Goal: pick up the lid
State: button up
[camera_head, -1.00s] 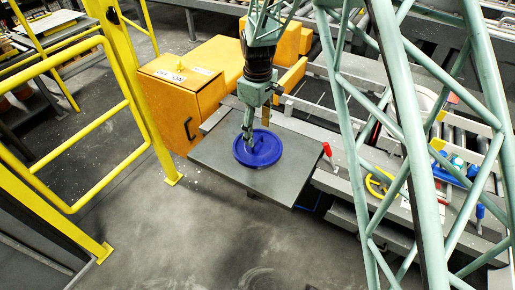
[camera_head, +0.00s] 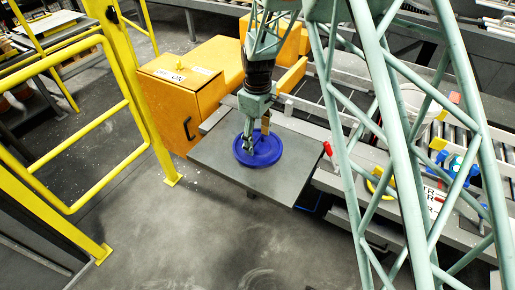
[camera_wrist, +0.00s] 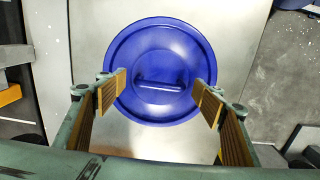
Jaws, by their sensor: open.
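The blue round lid (camera_head: 258,149) lies flat on the grey metal plate (camera_head: 232,172) in the head view. In the wrist view the lid (camera_wrist: 160,50) is near the top centre, with a short raised bar handle across its middle. My gripper (camera_head: 249,142) points down over the lid. In the wrist view my gripper (camera_wrist: 160,92) is open, its two ridged brown pads on either side of the lid's lower part. The handle lies between and beyond the pads, with nothing held. I cannot tell how high the fingertips are above the lid.
A yellow cabinet (camera_head: 184,100) stands just left of the plate, and a yellow guard rail (camera_head: 75,120) is farther left. A red-handled tool (camera_head: 328,149) sits at the plate's right edge. A roller conveyor (camera_head: 455,135) with several small items runs on the right.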

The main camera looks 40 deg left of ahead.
jog(key=shift+f, duration=0.35)
dwell(0.3)
jog(key=c, duration=0.9)
